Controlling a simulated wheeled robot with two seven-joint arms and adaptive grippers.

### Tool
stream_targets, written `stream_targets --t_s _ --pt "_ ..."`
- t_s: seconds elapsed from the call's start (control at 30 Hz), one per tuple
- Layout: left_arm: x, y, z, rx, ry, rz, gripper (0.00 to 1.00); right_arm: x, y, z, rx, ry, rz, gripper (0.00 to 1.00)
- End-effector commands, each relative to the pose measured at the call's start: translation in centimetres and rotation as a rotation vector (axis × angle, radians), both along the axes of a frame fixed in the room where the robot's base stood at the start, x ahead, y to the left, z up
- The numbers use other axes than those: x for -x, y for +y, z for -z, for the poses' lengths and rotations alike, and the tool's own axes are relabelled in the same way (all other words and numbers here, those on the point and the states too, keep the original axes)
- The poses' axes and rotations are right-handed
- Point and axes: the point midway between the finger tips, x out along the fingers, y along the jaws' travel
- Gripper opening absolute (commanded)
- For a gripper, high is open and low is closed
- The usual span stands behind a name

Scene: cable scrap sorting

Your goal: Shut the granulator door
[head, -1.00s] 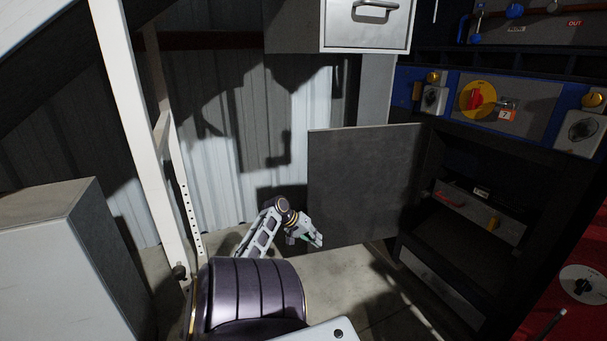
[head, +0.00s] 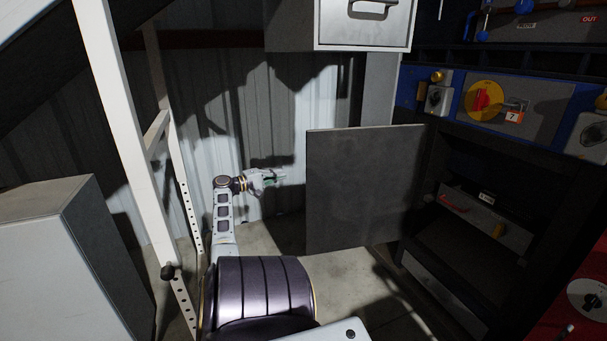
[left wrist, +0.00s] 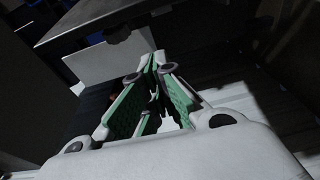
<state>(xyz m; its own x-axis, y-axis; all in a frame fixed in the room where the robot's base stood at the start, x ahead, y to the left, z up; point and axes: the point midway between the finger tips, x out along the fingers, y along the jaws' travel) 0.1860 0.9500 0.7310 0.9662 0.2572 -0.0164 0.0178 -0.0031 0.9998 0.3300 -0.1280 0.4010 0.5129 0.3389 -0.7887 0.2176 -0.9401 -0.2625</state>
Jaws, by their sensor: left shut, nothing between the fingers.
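The granulator door (head: 365,185) is a flat dark grey panel in the head view. It stands swung open, its right edge at the dark granulator cabinet (head: 415,275), so the opening shows. My left gripper (head: 284,175) is shut and empty, just left of the door's free edge and apart from it in the picture. In the left wrist view its green-padded fingers (left wrist: 155,62) come together at the tips. A pale panel beyond them in that view cannot be surely identified. My right gripper is not in view.
A white upright frame (head: 122,130) stands left of my arm, with a pale grey box (head: 50,250) further left. A grey box with a handle (head: 365,25) is above the door. A blue control panel (head: 520,100) with a red and yellow switch is at right.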

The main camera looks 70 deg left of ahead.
Motion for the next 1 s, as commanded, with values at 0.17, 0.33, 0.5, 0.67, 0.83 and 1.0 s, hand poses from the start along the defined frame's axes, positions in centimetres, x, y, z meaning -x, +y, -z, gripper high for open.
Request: stream_targets --t_s 0.17,0.33,0.5,0.67,0.83,1.0 --pt "0.4 0.3 -0.4 0.003 -0.022 -0.008 0.0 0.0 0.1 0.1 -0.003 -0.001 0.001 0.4" --pt "0.4 0.3 -0.4 0.003 -0.019 -0.008 0.0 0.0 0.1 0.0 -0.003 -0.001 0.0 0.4" --pt "0.2 0.3 -0.3 0.003 -0.019 -0.007 0.0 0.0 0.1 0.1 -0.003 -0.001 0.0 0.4" --pt "-0.6 0.5 -0.3 0.003 -0.019 -0.005 0.0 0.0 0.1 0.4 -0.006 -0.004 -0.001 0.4" --pt "-2.1 0.9 -0.2 0.004 -0.018 -0.006 0.0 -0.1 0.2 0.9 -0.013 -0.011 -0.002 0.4" --pt "-4.0 1.4 -0.2 0.002 -0.018 -0.005 0.0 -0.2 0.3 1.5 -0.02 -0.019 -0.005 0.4"
